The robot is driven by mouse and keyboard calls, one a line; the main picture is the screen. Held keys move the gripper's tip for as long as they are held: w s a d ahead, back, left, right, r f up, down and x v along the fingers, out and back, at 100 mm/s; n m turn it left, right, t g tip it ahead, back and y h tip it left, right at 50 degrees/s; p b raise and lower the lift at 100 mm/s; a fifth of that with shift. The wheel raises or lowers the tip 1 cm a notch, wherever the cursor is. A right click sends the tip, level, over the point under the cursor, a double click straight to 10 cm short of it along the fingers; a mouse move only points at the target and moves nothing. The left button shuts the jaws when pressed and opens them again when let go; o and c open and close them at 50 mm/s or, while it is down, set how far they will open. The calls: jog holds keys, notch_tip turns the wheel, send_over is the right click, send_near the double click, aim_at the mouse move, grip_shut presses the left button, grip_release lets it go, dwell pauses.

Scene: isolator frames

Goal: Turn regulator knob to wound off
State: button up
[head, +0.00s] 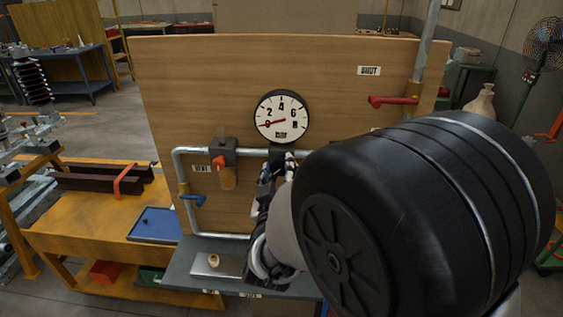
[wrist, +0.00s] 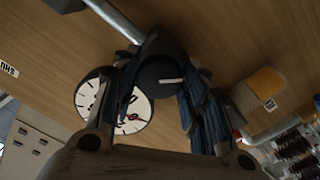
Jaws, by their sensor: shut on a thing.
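The regulator knob (wrist: 160,72) is dark and round with a short white mark on its face, seen in the wrist view. My gripper (wrist: 156,88) has its fingers on either side of the knob and is shut on it. In the head view my gripper (head: 272,180) is at the pipe below the gauge, and my arm hides most of the knob. The round white gauge (head: 282,117) has its red needle pointing left, near the 0. Part of the gauge also shows in the wrist view (wrist: 128,112), behind my left finger.
A blue handle (head: 192,199) is on the left pipe. A red lever (head: 393,101) is at upper right, below a SHUT label (head: 369,70). A grey shelf (head: 205,265) lies below.

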jog(key=n+p, duration=0.1)
jog(key=n, duration=0.3)
jog(key=shift+r+n, duration=0.15)
jog(key=shift+n, duration=0.15)
jog(key=shift+n+p, duration=0.95)
jog(key=shift+n, duration=0.95)
jog(key=o, duration=1)
jog(key=shift+d, duration=0.1)
jog(key=shift+o, duration=0.3)
jog(key=s, duration=0.7)
jog(key=shift+s, duration=0.25)
